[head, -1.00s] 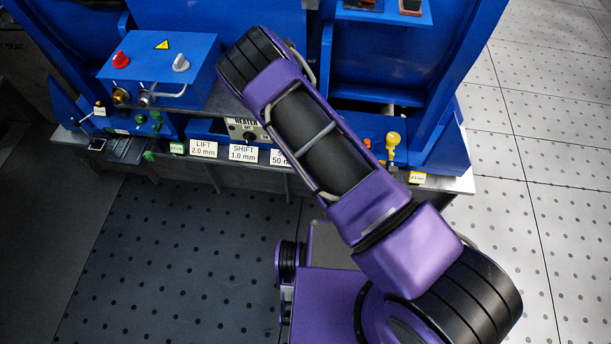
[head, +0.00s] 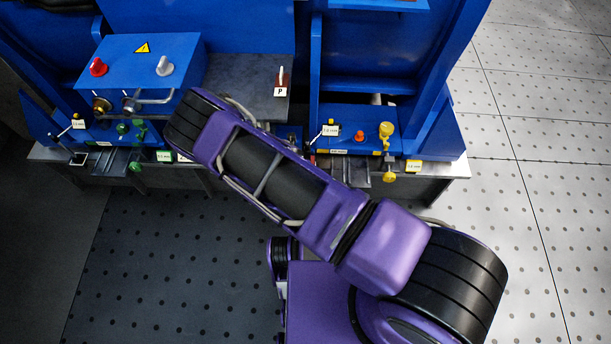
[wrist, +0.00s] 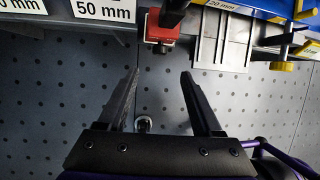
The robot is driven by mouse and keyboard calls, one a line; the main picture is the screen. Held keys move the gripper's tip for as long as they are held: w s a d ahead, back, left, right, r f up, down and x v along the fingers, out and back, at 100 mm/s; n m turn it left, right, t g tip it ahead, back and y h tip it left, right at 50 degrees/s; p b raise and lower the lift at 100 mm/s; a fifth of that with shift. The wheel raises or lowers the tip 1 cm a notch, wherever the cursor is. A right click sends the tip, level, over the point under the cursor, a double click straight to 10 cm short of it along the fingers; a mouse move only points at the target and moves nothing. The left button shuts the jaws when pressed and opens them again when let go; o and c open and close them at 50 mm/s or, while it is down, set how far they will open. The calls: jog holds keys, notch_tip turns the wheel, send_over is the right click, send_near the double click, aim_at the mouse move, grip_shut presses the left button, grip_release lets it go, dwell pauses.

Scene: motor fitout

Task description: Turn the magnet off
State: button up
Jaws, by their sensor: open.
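My gripper (wrist: 161,74) is open and empty in the wrist view, its two black fingers apart above the dotted floor. Ahead of it, just beyond the fingertips, a red block (wrist: 163,30) with a dark part on top sits at the bench edge. I cannot tell whether this is the magnet. No part labelled as a magnet shows. In the head view my arm hides the gripper and the middle of the bench front. A small red part with a white lever and a P label (head: 281,82) stands on the grey plate behind my arm.
A yellow knob (head: 386,130) is at the right. A 50 mm label (wrist: 103,9) and a slotted grey plate (wrist: 222,40) flank the red block.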

jog(key=b+x, duration=0.2)
jog(key=x, duration=0.9)
grip_shut()
